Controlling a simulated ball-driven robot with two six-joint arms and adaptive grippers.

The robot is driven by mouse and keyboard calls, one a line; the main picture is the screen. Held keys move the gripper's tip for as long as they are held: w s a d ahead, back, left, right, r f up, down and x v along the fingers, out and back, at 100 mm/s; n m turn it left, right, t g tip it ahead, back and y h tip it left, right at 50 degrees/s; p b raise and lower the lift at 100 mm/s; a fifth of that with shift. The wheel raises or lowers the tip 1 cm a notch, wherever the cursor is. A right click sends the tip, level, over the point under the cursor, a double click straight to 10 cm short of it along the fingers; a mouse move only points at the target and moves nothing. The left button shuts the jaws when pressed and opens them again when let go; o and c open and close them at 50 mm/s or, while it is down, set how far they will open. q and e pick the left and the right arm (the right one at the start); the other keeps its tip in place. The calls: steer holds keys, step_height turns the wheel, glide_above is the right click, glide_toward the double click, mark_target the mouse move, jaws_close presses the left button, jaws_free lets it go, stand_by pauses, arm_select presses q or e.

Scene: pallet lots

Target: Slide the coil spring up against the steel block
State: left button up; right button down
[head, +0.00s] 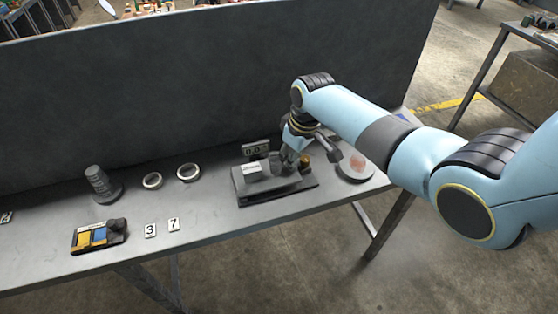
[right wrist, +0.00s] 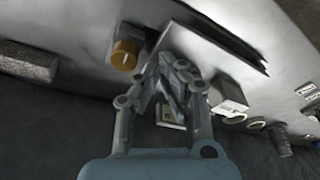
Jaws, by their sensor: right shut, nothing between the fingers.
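A grey block (head: 252,172) with a white label, apparently the steel block, is on a dark low plate (head: 275,193) on the bench. It also shows right of the fingers in the right wrist view (right wrist: 230,93). A brass-coloured round piece (head: 304,162) is at the plate's right side and also shows in the right wrist view (right wrist: 125,54). It may be the coil spring, but I cannot make out its turns. My right gripper (head: 287,168) is shut and empty low over the plate, between block and brass piece. Contact cannot be told. My left gripper is not in view.
A small dark numbered stand (head: 256,149) is behind the plate. A round dish (head: 355,168) is to the right, near the bench end. Two rings (head: 189,172), a dark stepped cylinder (head: 100,185) and a coloured tray (head: 99,236) are left. A tall dark panel (head: 200,90) closes the back.

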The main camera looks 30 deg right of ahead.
steer(key=shift+w+a, duration=0.2)
steer(key=shift+a, duration=0.65)
stand_by(0.6)
steer(key=shift+d, duration=0.1)
steer(key=shift+s+d+p, duration=0.15)
steer(key=shift+d+p, duration=0.2)
steer(key=shift+d, duration=0.15)
step_height(320, 180, up, 6)
steer(key=p, duration=0.6)
step_height(320, 180, up, 2)
steer(key=shift+r+p, duration=0.1)
steer(key=shift+p, duration=0.25)
stand_by(0.5)
